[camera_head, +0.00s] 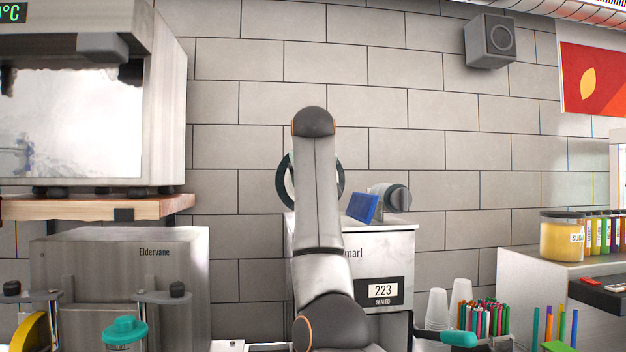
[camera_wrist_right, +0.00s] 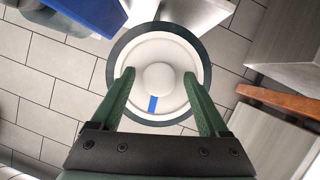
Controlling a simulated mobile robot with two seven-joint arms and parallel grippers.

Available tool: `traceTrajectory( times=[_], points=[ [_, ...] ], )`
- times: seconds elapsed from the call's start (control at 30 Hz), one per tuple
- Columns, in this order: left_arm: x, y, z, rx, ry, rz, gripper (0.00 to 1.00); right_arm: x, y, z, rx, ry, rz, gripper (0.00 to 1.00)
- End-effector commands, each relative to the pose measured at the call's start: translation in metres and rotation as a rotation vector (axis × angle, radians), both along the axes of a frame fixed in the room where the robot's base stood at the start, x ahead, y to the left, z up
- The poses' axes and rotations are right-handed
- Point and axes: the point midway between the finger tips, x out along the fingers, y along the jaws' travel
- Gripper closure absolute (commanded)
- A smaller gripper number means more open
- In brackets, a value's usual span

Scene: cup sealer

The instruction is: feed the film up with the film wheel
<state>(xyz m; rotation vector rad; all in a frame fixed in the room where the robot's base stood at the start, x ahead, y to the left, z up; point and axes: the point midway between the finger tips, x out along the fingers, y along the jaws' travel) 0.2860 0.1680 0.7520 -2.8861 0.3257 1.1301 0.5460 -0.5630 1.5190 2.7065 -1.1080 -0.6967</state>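The cup sealer (camera_head: 380,262) is a pale box with a "223 SEALED" display, standing against the tiled wall. My right arm rises in front of it and hides much of it. The film wheel's dark rim (camera_head: 341,180) shows on both sides of that arm. In the right wrist view the film wheel (camera_wrist_right: 158,48) is a white disc with a dark rim, a round hub and a blue mark below the hub. My right gripper (camera_wrist_right: 158,73) is open, its green fingers on either side of the hub with gaps to it. Contact with the disc cannot be told. My left gripper is out of view.
A blue block (camera_head: 363,207) and a grey cylinder (camera_head: 396,197) sit on top of the sealer, right of my arm. White cups (camera_head: 437,307) and colored pens or straws (camera_head: 483,318) stand at its right. A steel machine (camera_head: 120,270) stands left.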

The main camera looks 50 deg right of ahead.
Motion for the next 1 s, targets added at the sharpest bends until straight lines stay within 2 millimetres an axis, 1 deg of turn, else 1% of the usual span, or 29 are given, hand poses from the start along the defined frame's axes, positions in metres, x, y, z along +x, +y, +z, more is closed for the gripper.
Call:
traceTrajectory(
  times=[0.27, 0.37, 0.47, 0.6, 0.8, 1.0],
  points=[
    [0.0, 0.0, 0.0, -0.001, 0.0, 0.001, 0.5, -0.001, 0.001, 0.001, -0.001, -0.001, 0.001, 0.19],
    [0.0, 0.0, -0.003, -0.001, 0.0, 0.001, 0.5, -0.005, 0.005, 0.003, -0.003, -0.004, 0.001, 0.19],
    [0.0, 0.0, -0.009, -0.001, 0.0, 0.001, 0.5, -0.013, 0.015, 0.007, -0.003, -0.004, 0.003, 0.19],
    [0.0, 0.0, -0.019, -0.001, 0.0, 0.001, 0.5, -0.032, 0.036, 0.018, -0.003, -0.007, 0.002, 0.19],
    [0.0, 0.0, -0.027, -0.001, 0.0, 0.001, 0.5, -0.059, 0.066, 0.034, -0.003, -0.004, 0.003, 0.19],
    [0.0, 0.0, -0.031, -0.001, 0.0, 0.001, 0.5, -0.074, 0.083, 0.044, -0.002, -0.002, 0.001, 0.19]
  ],
)
